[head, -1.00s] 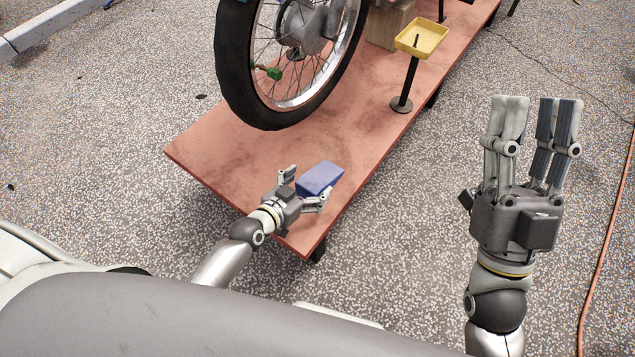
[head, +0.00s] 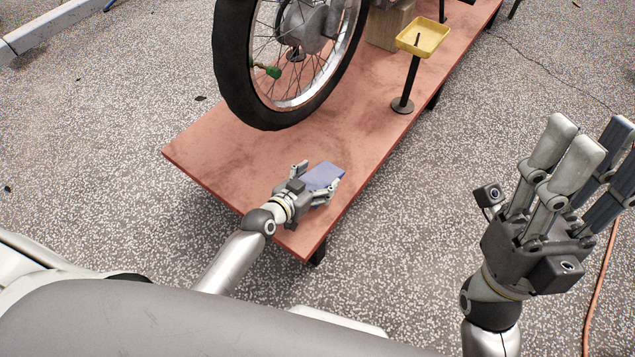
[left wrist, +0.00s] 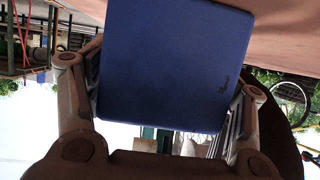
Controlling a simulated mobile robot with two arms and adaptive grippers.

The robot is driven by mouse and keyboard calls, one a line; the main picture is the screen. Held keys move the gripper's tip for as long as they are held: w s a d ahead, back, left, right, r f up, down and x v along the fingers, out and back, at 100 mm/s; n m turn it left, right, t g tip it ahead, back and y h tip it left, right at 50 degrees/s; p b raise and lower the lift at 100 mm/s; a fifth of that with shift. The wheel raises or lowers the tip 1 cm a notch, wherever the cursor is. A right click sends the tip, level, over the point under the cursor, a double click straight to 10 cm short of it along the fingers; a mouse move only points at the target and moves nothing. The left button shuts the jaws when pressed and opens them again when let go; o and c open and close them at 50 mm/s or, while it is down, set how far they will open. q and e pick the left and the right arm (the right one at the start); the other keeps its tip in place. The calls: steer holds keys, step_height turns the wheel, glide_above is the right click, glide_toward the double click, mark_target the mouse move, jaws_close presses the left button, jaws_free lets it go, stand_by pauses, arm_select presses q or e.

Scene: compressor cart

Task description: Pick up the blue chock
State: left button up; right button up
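The blue chock (head: 325,175) lies on the reddish platform near its front end. My left gripper (head: 319,178) is low over the platform, with its fingers on either side of the chock and its body hiding the chock's near part. In the left wrist view the chock (left wrist: 175,65) fills the space between the fingers, close to the camera. The fingers look spread around it; I cannot tell whether they touch it. My right gripper (head: 590,160) is raised at the right, open and empty, well away from the chock.
The platform (head: 215,145) carries a spoked wheel (head: 240,90) just behind the chock. A yellow tray (head: 423,37) on a black post stands farther back at the right. An orange hose (head: 600,290) lies on the speckled ground at the right. The platform front left is clear.

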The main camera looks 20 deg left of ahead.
arm_select(q)
steer(key=c, duration=0.7)
steer(key=shift+r, duration=0.1)
steer(key=shift+c, duration=0.5)
